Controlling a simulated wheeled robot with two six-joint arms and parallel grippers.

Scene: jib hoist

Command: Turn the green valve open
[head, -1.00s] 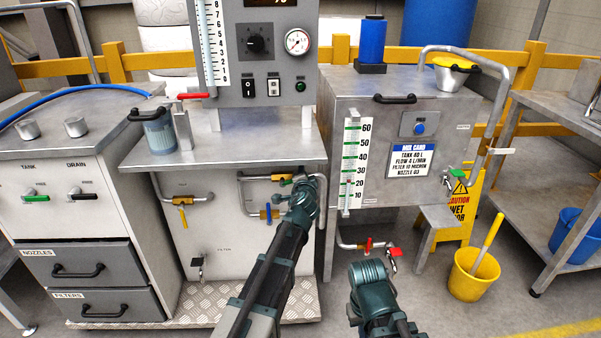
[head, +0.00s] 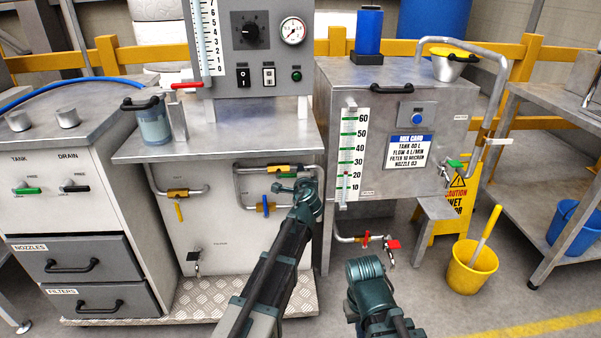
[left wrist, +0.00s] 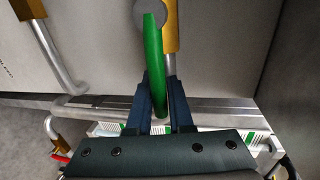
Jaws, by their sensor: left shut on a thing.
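The green valve lever (head: 287,175) sits at a yellow valve body (head: 278,168) on the pipe at the upper right of the cabinet front, under the bench top. In the left wrist view the green lever (left wrist: 154,60) runs from a grey pivot down between the fingers, nearly in line with the pipe beside it. My left gripper (left wrist: 159,115) is shut on the lever; in the head view it (head: 285,187) is partly hidden by its own wrist. My right arm shows low in the head view, but its fingers do not show.
A blue-handled valve (head: 265,207) hangs just below, and a yellow-handled valve (head: 179,205) is to the left. A red-handled valve (head: 365,240) is on a low pipe to the right. A yellow bucket (head: 470,270) stands on the floor at right.

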